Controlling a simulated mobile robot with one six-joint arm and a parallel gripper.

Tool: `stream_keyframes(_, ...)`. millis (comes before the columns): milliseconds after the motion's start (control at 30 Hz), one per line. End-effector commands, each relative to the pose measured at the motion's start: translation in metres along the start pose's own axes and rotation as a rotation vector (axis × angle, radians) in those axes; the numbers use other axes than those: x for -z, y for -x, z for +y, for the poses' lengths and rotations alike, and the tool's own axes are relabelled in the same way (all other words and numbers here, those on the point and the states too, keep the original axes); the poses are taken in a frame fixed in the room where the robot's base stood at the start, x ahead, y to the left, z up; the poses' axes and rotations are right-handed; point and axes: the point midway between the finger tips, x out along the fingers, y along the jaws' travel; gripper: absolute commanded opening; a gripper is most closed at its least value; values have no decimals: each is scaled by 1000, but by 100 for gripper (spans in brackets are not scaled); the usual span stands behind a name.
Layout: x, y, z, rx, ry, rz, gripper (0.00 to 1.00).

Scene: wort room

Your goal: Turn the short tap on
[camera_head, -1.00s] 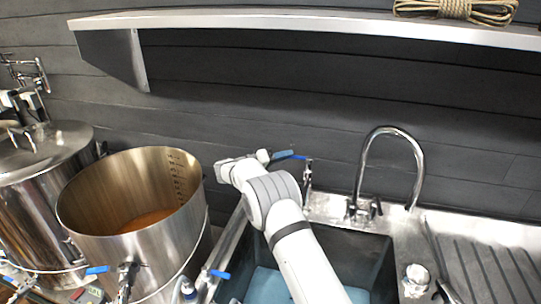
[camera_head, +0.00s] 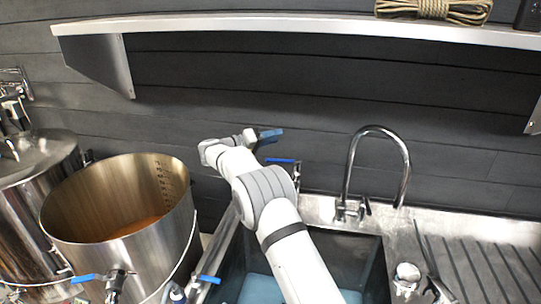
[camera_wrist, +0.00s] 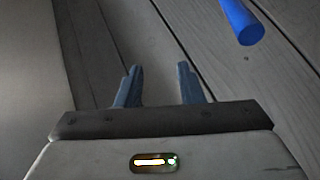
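The short tap (camera_head: 297,176) is a slim chrome fitting at the back left of the sink, with a blue lever (camera_head: 281,160) pointing left. Part of it is hidden behind my arm. My gripper (camera_head: 268,135) is above and slightly left of the lever in the head view, apart from it. In the wrist view my gripper (camera_wrist: 160,84) has its two blue-grey fingers apart, with nothing between them. A blue bar end, likely the lever (camera_wrist: 241,22), shows at the upper right, beyond and right of the fingers.
A tall curved faucet (camera_head: 375,130) stands right of the short tap. A steel shelf (camera_head: 300,24) runs above. An open steel kettle (camera_head: 120,270) with blue-handled valves stands left. The dark sink (camera_head: 360,255) lies under my arm; dark plank wall (camera_head: 240,80) is behind.

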Motion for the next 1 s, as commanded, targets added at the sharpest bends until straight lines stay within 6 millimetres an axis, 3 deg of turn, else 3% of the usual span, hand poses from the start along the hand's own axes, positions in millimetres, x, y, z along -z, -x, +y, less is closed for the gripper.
stream_keyframes(200, 11, -1, 14, 1, 2, -1, 34)
stream_keyframes(467, 12, -1, 15, 1, 4, -1, 34)
stream_keyframes(633, 19, -6, 21, 11, -20, 24, 21)
stream_keyframes(767, 41, -20, 45, 51, -109, 122, 10)
stream_keyframes(900, 74, -36, 84, 156, -248, 292, 0)
stream_keyframes(1000, 91, -40, 111, 263, -334, 409, 0)
